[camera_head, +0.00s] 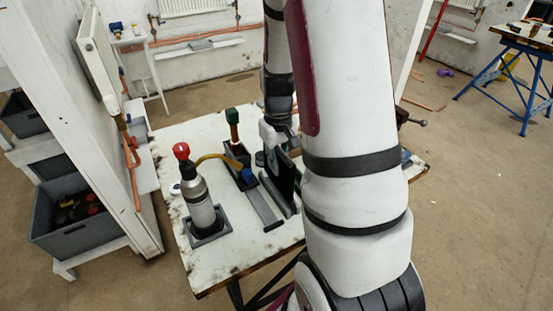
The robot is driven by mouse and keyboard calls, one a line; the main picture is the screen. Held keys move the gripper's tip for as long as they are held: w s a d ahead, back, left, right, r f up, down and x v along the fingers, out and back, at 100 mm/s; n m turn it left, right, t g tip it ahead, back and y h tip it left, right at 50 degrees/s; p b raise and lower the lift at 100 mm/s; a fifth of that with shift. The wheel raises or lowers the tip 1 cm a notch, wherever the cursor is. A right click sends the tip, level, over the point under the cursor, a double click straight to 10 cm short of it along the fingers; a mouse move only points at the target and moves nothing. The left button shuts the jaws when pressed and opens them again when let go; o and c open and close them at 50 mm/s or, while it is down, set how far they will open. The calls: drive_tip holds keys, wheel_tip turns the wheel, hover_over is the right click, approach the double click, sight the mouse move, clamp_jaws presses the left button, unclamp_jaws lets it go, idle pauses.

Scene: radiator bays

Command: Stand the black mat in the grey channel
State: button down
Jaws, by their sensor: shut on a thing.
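The black mat (287,172) shows as a dark upright slab near the middle of the table, partly hidden by my arm. My gripper (277,140) is at its upper part, shut on it; the fingers are partly hidden by my arm. The grey channel (265,211) is a long, narrow grey piece on the table, just left of and below the mat. The mat's lower edge is close to the channel's right side. I cannot tell whether the mat is inside the channel or beside it.
A red-capped bottle (197,189) stands in a grey square tray at the left. Bare white tabletop (232,255) lies in front. A white panel wall (95,130) rises at the left.

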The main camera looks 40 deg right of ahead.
drive_tip(key=shift+f, duration=0.1)
drive_tip(key=shift+f, duration=0.25)
drive_tip(key=shift+f, duration=0.1)
idle(0.3)
drive_tip(key=shift+f+b, duration=0.45)
drive_tip(key=shift+f+b, duration=0.85)
drive_tip(key=shift+f, duration=0.6)
drive_tip(key=c, duration=1.5)
unclamp_jaws()
drive_tip(key=shift+c, duration=0.2)
